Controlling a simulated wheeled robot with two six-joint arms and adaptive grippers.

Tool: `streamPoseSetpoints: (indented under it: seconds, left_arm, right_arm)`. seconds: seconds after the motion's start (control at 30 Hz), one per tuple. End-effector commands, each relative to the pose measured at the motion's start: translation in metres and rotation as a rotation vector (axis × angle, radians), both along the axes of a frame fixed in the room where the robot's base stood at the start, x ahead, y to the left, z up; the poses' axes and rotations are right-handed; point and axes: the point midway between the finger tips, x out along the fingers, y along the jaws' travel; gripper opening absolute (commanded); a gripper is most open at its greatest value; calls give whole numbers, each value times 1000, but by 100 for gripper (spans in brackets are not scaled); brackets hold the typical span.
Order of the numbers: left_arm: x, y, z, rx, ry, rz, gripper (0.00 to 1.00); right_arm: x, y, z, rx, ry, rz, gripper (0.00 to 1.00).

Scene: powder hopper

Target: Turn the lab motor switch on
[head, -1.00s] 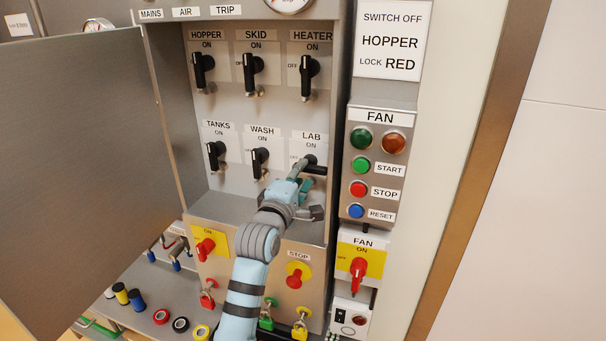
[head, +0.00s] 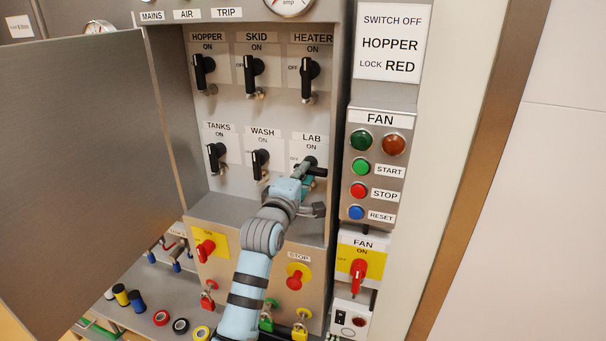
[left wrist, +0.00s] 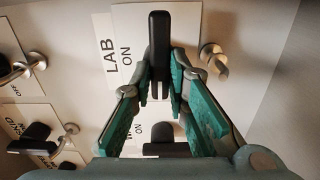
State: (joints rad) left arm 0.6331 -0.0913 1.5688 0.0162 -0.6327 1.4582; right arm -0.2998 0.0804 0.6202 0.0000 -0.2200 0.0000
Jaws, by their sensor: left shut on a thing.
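The lab motor switch is a black handle (head: 319,171) under the LAB ON label, at the lower right of the switch panel. In the head view it lies roughly sideways and my gripper partly hides it. In the left wrist view the black handle (left wrist: 160,45) stands between my fingertips, beside the LAB ON label (left wrist: 118,52). My left gripper (head: 308,172) is shut on this handle; its green fingers also show in the left wrist view (left wrist: 163,72). My right gripper is not in view.
The wash switch (head: 260,163) is just left of my gripper, and the heater switch (head: 308,78) is above. The FAN button box (head: 378,170) stands close on the right. An open grey door (head: 80,170) fills the left. A red stop knob (head: 294,281) is below.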

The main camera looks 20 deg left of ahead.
Motion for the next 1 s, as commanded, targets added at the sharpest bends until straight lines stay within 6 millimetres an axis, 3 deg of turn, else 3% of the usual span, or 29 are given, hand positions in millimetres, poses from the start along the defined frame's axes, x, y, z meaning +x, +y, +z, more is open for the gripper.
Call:
streamPoseSetpoints:
  seconds: [0.37, 1.0]
  left_arm:
    - [0, 0, 2, 201, -8, -1, 0]
    - [0, 0, 2, 799, -47, -2, 0]
  right_arm:
    - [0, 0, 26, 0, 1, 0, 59]
    - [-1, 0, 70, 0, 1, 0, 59]
